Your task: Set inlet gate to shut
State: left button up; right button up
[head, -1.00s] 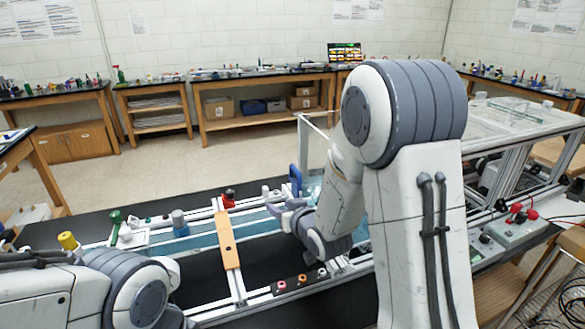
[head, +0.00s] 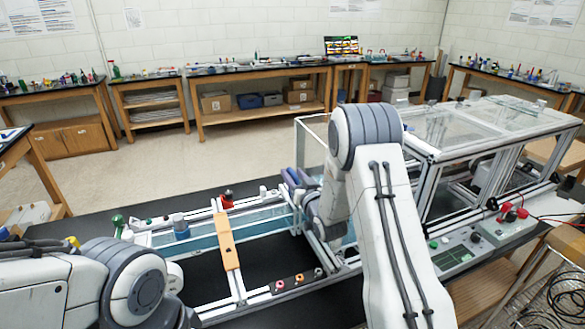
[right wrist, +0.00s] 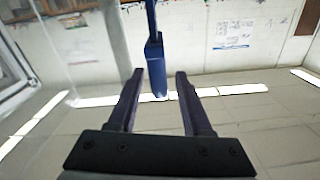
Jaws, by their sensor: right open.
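A dark blue handle (right wrist: 155,68), which looks like that of the inlet gate, stands in the right wrist view. Its lower end shows between the two fingers of my right gripper (right wrist: 160,74). The fingers are apart, with a visible gap on each side of the handle. I cannot tell how deep it sits between them. In the head view my right gripper (head: 296,178) is at the far side of the water channel (head: 262,222), and its fingers and wrist largely hide the handle. My left arm shows at lower left; its gripper is out of the picture.
An orange bar (head: 226,241) crosses the channel. A red fitting (head: 227,199) stands behind it. A clear-topped frame (head: 480,130) stands to the right, with a control box (head: 470,250) in front of it. Small coloured knobs (head: 299,279) line the near rail.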

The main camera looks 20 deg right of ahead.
jog(key=shift+w, duration=0.7)
grip_shut()
jog(key=shift+a, duration=0.1)
dwell(0.9)
